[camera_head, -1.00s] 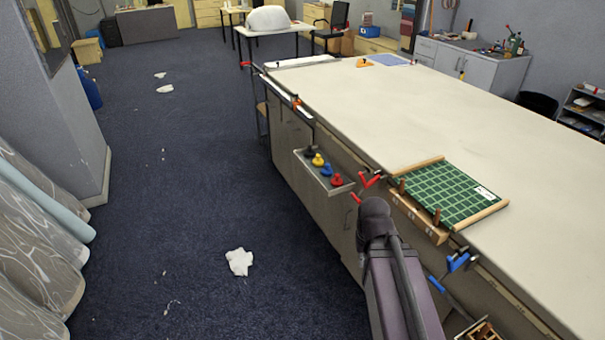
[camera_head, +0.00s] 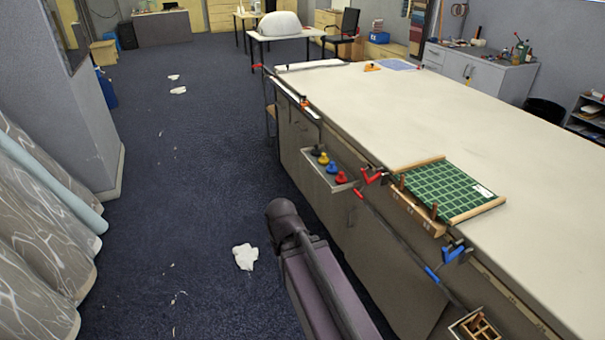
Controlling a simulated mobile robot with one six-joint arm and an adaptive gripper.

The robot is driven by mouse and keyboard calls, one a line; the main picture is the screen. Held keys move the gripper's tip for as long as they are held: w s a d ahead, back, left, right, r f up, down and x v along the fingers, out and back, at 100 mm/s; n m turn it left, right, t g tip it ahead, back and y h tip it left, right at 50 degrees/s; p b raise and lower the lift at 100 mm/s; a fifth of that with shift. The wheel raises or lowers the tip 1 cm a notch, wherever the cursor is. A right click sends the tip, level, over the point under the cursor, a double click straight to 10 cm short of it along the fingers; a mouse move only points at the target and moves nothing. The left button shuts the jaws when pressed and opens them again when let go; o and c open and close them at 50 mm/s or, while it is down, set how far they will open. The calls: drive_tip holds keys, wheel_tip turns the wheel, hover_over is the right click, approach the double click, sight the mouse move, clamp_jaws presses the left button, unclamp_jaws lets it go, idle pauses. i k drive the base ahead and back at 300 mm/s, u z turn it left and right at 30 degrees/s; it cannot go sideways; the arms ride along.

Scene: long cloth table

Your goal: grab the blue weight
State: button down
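The blue weight (camera_head: 332,168) sits on a small grey tray (camera_head: 318,174) fixed to the long side of the table. It stands in a row between a yellow weight (camera_head: 323,159) and a red weight (camera_head: 341,177). A black weight (camera_head: 316,151) is at the far end of the row. A link of my own arm shows at bottom centre, in front of the cabinet side and nearer than the tray. My gripper cannot be made out in this view.
The cloth table (camera_head: 440,115) carries a green gridded board (camera_head: 450,190) at its near edge. Red (camera_head: 372,176) and blue (camera_head: 452,252) clamps stick out from that edge. A wooden box (camera_head: 478,328) is at the bottom right. The floor left of the table is mostly open, with white scraps (camera_head: 245,257).

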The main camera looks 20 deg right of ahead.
sight(331, 169)
drive_tip(key=u, duration=0.25)
drive_tip(key=k, duration=0.9)
drive_tip(key=z, duration=0.6)
drive_tip(key=k, duration=0.5)
drive_tip(key=z, duration=0.45)
drive_tip(key=i, duration=1.6)
drive_tip(key=u, duration=0.35)
